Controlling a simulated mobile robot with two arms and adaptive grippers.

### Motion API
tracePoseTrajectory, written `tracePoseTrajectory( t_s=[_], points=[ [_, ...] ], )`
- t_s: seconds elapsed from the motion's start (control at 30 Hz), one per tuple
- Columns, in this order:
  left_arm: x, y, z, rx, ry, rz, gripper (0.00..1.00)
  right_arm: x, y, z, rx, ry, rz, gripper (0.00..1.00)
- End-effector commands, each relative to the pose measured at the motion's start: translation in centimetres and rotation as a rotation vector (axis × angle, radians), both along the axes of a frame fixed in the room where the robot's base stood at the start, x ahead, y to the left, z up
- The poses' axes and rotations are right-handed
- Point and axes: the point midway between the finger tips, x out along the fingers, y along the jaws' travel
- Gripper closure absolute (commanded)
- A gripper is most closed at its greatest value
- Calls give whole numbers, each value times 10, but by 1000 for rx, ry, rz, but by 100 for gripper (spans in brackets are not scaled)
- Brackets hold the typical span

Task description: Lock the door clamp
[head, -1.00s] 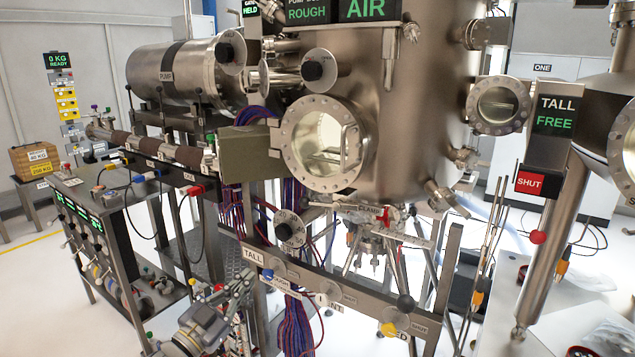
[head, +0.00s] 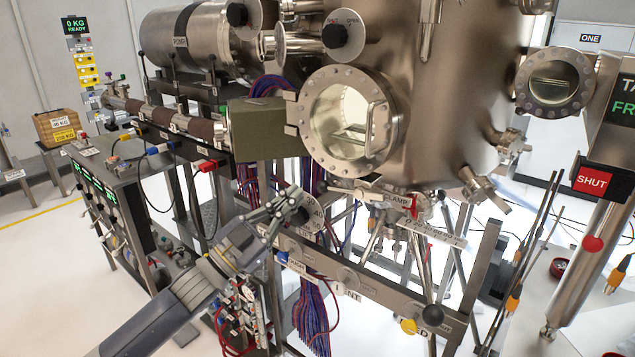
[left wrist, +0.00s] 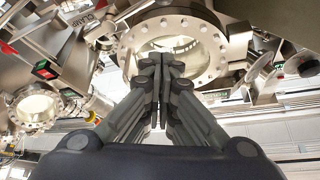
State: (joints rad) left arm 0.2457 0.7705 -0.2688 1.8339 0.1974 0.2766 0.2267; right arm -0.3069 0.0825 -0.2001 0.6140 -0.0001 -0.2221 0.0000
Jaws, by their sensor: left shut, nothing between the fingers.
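The round chamber door (head: 306,140), with a bolted flange, glass and a bar handle, sits flat against the steel chamber. Below it to the right is the CLAMP label (head: 397,199) with a small red part (head: 413,206), which I take to be the door clamp; its exact state is too small to tell. My left gripper (head: 297,203) is shut and empty, below and left of the door, in front of a dial. In the left wrist view its fingers (left wrist: 160,62) are together and overlap the lower part of a round flanged window (left wrist: 213,70).
Bundled cables (head: 312,310) hang below the gripper. A red SHUT sign (head: 593,180) stands at the right.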

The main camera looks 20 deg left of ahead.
Motion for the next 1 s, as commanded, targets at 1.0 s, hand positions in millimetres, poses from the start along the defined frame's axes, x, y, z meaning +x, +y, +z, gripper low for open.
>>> tracePoseTrajectory(
  t_s=[1.0],
  points=[
    [77,-29,2,1,0,-1,100,8,5,37,6,-11,-2,60]
  ],
)
